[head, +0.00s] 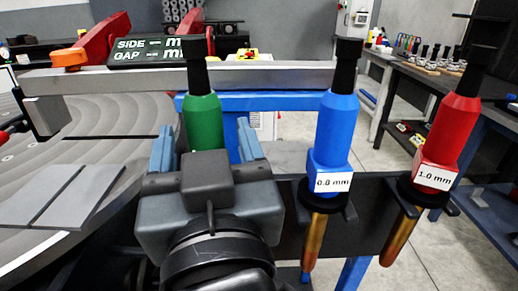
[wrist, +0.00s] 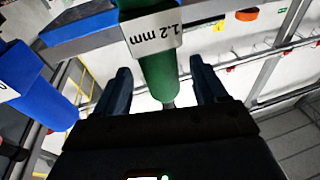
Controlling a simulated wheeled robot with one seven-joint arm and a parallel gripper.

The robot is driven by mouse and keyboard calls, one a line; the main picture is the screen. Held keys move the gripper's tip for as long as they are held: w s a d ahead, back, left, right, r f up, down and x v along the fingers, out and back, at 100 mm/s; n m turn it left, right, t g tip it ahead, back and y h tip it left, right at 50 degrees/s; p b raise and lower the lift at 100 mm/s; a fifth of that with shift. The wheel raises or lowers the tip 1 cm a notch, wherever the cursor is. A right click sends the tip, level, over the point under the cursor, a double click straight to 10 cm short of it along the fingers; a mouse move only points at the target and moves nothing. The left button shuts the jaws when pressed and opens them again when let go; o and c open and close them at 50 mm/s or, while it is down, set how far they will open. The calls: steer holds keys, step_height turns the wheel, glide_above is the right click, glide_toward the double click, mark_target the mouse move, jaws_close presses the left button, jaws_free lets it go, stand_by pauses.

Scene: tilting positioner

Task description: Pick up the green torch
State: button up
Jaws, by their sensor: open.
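The green torch (head: 203,122) stands upright with a black top, behind my gripper in the head view. Its lower part is hidden there by my gripper. In the wrist view the green torch (wrist: 160,75) carries a "1.2 mm" label and lies between the two fingers. My gripper (head: 206,145) is open, with one blue-grey finger on each side of the torch. In the wrist view my gripper (wrist: 161,88) shows gaps between both fingers and the torch.
A blue torch (head: 338,128) marked 0.8 mm and a red torch (head: 455,132) marked 1.0 mm hang in the dark rack (head: 375,198) to the right. A grey round table (head: 85,150) is at left. A grey bar (head: 260,75) crosses behind the torches.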

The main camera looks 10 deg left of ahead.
steer(key=p+x, duration=0.1)
steer(key=x, duration=0.3)
steer(key=shift+a+r, duration=0.1)
steer(key=shift+r, duration=0.05)
steer(key=c, duration=0.9)
steer(key=shift+r, duration=0.15)
steer(key=shift+c, duration=0.7)
